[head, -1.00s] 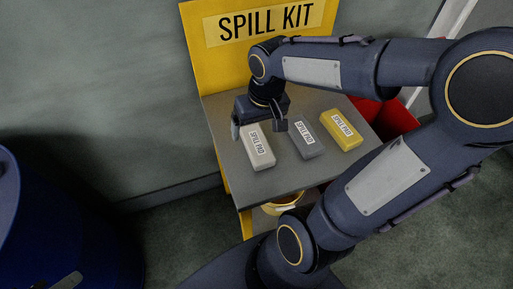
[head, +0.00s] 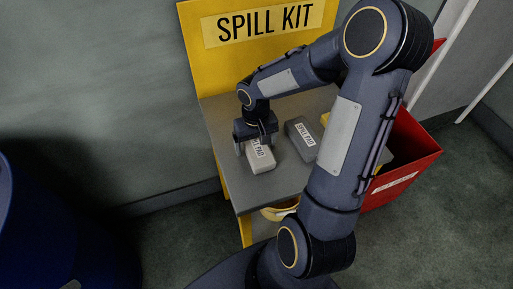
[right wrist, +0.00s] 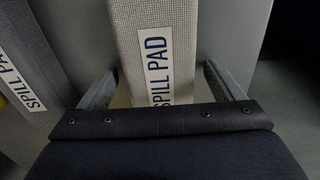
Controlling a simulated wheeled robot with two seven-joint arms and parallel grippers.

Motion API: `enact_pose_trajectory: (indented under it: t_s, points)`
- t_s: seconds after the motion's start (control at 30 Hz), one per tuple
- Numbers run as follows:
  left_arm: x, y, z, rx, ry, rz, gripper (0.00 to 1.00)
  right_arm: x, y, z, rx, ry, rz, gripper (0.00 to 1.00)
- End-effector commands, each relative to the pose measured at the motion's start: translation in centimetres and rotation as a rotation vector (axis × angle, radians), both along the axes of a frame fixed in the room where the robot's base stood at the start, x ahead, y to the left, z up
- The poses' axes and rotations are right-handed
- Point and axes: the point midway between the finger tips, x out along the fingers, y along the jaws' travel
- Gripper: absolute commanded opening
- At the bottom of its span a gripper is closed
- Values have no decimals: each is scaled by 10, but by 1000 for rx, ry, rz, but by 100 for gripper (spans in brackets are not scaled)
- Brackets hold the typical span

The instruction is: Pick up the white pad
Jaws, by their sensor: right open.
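The white pad (head: 261,161), labelled SPILL PAD, lies on the grey top of the spill kit stand (head: 228,130). My right gripper (head: 256,147) is over its far end, with one finger on each side. In the right wrist view the white pad (right wrist: 158,40) runs between the two open fingers (right wrist: 165,85), with gaps on both sides. The gripper's body hides the pad's end. My left gripper is not in view.
A grey pad (head: 302,138) lies right of the white one; it also shows in the right wrist view (right wrist: 35,60). A yellow pad (head: 324,118) is mostly hidden behind my right arm. A red bin (head: 410,160) stands right, a blue drum (head: 50,220) left.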

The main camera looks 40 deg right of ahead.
Motion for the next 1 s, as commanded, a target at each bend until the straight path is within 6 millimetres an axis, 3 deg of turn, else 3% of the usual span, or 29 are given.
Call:
enact_pose_trajectory:
  t_s: [0.27, 0.67, 1.0]
  points:
    - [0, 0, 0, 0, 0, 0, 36, 0, 0, -2, 0, -1, 0, 85]
    - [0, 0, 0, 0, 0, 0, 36, 0, 0, -2, -1, -2, 0, 35]
    - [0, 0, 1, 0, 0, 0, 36, 1, 0, 6, -1, -4, 0, 35]
